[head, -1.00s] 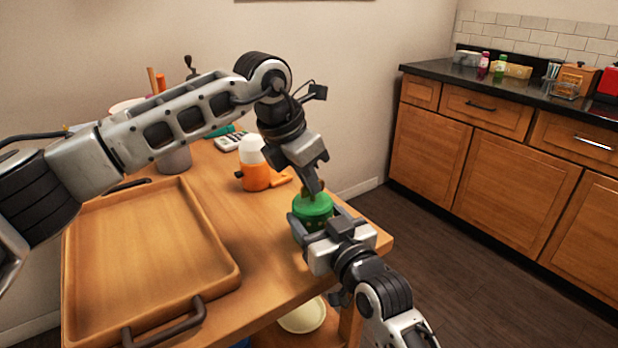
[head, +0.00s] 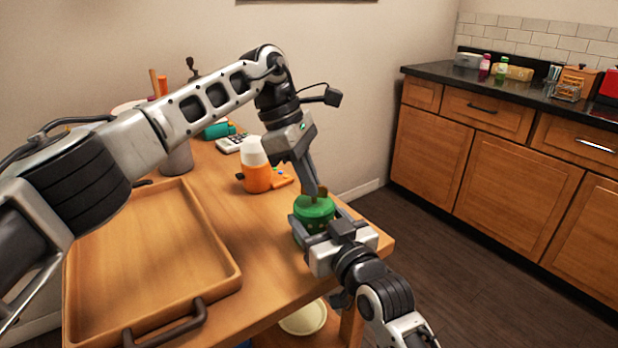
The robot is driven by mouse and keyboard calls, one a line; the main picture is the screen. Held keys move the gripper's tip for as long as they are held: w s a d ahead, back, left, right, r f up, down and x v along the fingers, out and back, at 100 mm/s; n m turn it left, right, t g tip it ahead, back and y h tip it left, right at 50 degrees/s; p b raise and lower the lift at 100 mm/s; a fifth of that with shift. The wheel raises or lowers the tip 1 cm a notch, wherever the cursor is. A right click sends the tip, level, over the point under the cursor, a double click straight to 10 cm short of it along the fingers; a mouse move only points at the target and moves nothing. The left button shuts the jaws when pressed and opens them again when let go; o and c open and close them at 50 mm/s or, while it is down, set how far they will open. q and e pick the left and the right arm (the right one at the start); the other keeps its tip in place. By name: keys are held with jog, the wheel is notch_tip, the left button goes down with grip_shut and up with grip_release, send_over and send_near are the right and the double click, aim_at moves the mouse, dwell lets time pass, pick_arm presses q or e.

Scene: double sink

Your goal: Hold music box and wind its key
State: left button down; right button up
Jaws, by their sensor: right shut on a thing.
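The green music box (head: 316,209) is round and upright near the right edge of the wooden table. My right gripper (head: 322,226) is shut on it from the front and hides its lower front. A small brownish key (head: 322,191) shows on top of the box. My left gripper (head: 317,192) points down from above, with its fingertips at the key. Its fingers overlap in this view, so I cannot tell whether they are open or closed on the key.
A wooden tray (head: 232,270) with dark handles covers the table's left front. An orange bottle with a white top (head: 256,172) stands behind the music box, near a calculator (head: 231,143) and a teal item (head: 217,131). A counter with cabinets (head: 517,180) is at the right.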

pick_arm(q)
jog(key=shift+w+r+m+g, duration=0.1)
jog(key=shift+m+g, duration=0.3)
jog(key=shift+m, duration=0.7)
jog(key=c, duration=1.6)
grip_release()
